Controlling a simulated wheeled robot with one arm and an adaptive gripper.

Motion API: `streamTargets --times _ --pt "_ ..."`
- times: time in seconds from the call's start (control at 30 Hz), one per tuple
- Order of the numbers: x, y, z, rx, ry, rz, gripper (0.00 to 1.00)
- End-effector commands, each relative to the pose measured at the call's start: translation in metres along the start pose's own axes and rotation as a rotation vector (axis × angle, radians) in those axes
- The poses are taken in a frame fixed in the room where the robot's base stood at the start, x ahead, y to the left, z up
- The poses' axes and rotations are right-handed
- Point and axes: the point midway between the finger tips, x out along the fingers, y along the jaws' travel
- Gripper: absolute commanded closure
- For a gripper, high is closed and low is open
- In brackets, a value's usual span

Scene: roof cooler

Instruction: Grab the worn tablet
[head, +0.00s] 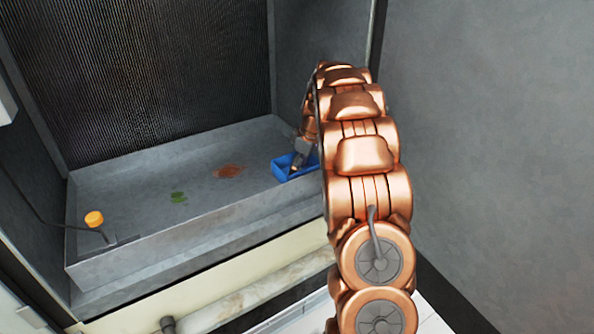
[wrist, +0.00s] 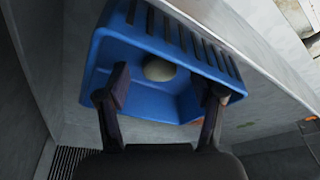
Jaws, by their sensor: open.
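A worn, pale round tablet (wrist: 159,69) lies inside a blue basket (wrist: 122,52) with slotted sides, in the wrist view. My gripper (wrist: 168,82) is open, with its two dark fingers reaching into the basket, one to each side of the tablet. The tablet appears a little beyond the fingertips, and I see no contact. In the head view the blue basket (head: 281,174) stands in the right end of the grey tray. My gripper (head: 298,165) is over it there, partly hidden by my copper arm.
The grey metal tray (head: 130,195) has a green stain (head: 178,197) and a rust stain (head: 230,171). An orange float (head: 94,218) on a rod sits at the left. A dark ribbed panel (head: 140,70) rises behind, and a grey wall (head: 490,120) stands right.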

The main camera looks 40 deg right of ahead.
Motion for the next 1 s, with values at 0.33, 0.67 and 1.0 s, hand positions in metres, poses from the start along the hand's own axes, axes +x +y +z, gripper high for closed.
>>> streamTargets --times 0.33,0.67,1.0 --pt "0.0 0.0 0.0 -0.001 0.0 0.001 0.6" --pt "0.0 0.0 0.0 -0.001 0.0 0.001 0.79" --pt "-0.017 0.001 -0.006 -0.004 0.002 0.005 0.79"
